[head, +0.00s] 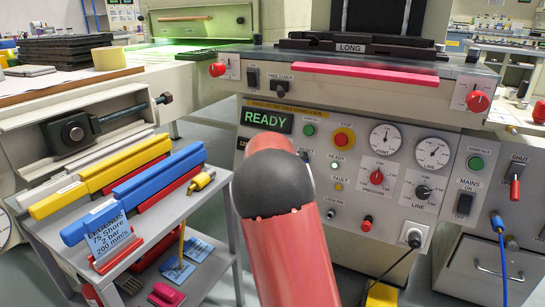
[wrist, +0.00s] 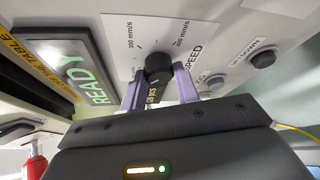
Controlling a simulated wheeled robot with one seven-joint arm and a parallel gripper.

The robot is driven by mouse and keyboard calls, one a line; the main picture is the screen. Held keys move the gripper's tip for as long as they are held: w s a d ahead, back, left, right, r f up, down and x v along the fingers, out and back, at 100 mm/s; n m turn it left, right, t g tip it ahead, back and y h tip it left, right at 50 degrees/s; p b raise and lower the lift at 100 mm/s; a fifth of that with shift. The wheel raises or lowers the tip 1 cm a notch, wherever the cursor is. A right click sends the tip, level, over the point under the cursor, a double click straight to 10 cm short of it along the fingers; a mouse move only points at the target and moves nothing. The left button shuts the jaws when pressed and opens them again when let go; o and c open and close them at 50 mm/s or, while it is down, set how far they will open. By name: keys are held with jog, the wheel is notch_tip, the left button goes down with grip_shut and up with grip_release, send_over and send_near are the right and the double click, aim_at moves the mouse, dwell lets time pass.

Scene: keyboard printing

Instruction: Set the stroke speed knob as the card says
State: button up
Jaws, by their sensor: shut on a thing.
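The stroke speed knob (wrist: 157,66) is a black knob on a white dial plate (wrist: 118,38) marked SPEED, with mm/s figures, in the wrist view. One figure on the left looks like 300 mm/s; the one on the right is too small to read surely. My gripper (wrist: 158,84) has its two purple fingers on either side of the knob, shut on it. I cannot tell where its pointer stands. In the head view my red arm hides the knob and gripper. The card (head: 114,232) on the cart reads LEGENDS, 75 Shore, 2 bar, 200 mm/s.
A READY display (head: 266,117) is lit green; it also shows in the wrist view (wrist: 85,75). The cart (head: 188,212) holds yellow and blue squeegees at the left. A blue cable hangs at the right.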

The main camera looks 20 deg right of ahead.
jog(key=shift+m, duration=0.4)
jog(key=o, duration=1)
jog(key=shift+f+v, duration=0.1)
jog(key=shift+v, duration=1.85)
jog(key=shift+f+v, duration=0.15)
jog(key=shift+v, duration=1.8)
jog(key=shift+s, duration=0.1)
